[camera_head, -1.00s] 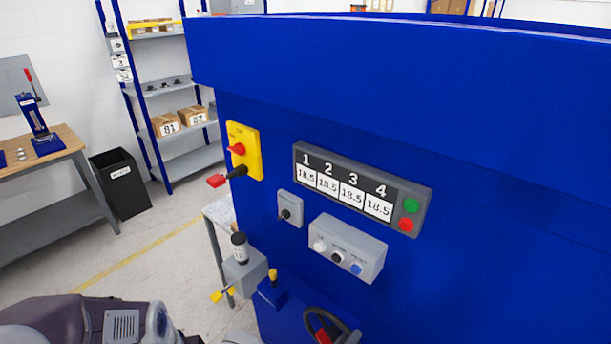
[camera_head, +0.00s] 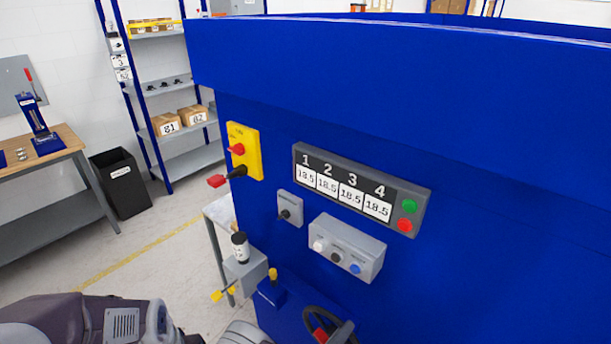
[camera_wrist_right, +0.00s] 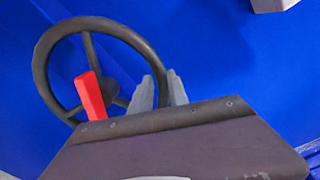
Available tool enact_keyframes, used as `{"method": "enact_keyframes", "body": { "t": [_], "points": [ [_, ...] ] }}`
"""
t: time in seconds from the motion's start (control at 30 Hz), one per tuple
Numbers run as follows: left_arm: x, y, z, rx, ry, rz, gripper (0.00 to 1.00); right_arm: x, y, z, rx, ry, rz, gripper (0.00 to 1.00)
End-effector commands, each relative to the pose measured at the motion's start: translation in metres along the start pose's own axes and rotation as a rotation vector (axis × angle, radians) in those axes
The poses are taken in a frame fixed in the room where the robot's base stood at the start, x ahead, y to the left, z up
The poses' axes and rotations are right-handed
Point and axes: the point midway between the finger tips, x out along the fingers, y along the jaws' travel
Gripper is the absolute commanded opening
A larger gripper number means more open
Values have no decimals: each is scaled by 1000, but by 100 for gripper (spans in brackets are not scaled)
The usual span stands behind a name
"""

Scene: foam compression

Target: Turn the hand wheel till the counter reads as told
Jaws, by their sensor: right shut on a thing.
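The hand wheel (camera_head: 327,326) is dark with a red grip and sits low on the blue machine, partly cut off by the bottom edge in the head view. In the right wrist view the wheel (camera_wrist_right: 60,45) shows its round rim, spokes and red handle (camera_wrist_right: 90,96). My right gripper (camera_wrist_right: 160,88) is shut on the right side of the rim, its grey fingertips on either side of it. The counter panel (camera_head: 355,187) has windows numbered 1 to 4, each reading 18.5. My left gripper is not in view.
A grey box with buttons (camera_head: 347,248) and a small switch (camera_head: 290,207) sit below the counter. A yellow switch plate (camera_head: 245,150) is at the left. A grey box with a dark knob (camera_head: 243,262) stands beside the machine. Shelves and a black bin (camera_head: 120,185) are farther back.

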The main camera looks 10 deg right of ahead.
Motion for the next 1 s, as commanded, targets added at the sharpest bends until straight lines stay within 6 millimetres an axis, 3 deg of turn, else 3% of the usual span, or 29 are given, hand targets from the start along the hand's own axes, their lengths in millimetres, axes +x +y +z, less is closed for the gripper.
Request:
{"method": "enact_keyframes", "body": {
  "t": [0.17,0.47,0.83,1.0],
  "points": [
    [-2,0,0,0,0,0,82,0,-5,5,-29,-5,-15,0],
    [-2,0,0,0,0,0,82,0,-3,24,-240,-4,-13,0],
    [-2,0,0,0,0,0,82,-1,-1,29,-278,-6,-12,0],
    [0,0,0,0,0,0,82,-1,4,40,-407,-6,-12,0]
  ]
}}
